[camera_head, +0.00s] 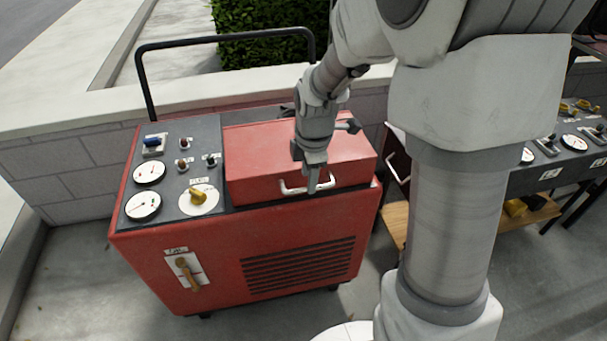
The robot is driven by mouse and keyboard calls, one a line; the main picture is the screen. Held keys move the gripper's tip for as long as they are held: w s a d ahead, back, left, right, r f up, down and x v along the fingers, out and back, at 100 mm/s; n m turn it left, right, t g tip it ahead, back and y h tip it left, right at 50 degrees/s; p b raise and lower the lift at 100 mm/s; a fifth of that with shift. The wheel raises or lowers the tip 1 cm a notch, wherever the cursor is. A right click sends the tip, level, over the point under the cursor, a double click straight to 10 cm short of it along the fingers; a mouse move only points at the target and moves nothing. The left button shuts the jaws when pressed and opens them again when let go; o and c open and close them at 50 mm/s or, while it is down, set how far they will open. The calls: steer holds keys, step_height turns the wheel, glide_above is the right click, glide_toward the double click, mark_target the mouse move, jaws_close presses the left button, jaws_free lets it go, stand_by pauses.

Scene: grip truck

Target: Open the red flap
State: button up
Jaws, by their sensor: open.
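The red flap (260,160) is a box-like lid on the top right of a red cart (215,255). It looks closed, lying level on the cart. A light metal handle (290,190) sits on its front face. My gripper (313,186) points down from above at the right part of this handle. Its fingers overlap the handle in the view. I cannot tell whether they touch it or straddle it. The gripper hides part of the flap's front and top.
A dark panel (175,205) with gauges, switches and a yellow knob (198,195) lies left of the flap. A black push bar (225,38) rises behind. A low block wall (80,170) stands behind the cart. Another bench with gauges (560,150) stands right.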

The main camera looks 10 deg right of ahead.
steer(key=shift+w+f, duration=0.15)
steer(key=shift+f, duration=0.55)
steer(key=shift+w+f, duration=0.1)
steer(key=shift+f, duration=0.55)
jaws_close()
stand_by(0.4)
